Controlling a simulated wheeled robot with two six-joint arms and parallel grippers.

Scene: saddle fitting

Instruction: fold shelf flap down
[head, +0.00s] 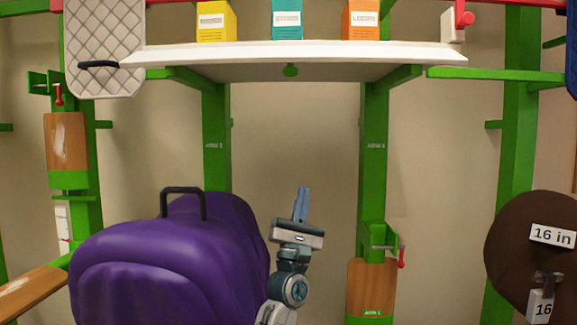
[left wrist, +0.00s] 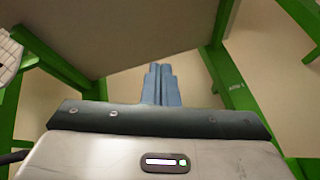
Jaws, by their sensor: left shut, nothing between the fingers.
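In the left wrist view the shut fingers (left wrist: 160,85) point toward the pale underside of the shelf (left wrist: 120,30). My right gripper is in neither view.
A yellow box (head: 216,22), a teal box (head: 287,19) and an orange box (head: 360,20) stand on the shelf. A purple covered saddle shape (head: 160,260) is left of my gripper. A wooden panel (head: 371,287) hangs at the right, and a brown disc (head: 510,245) stands beyond.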

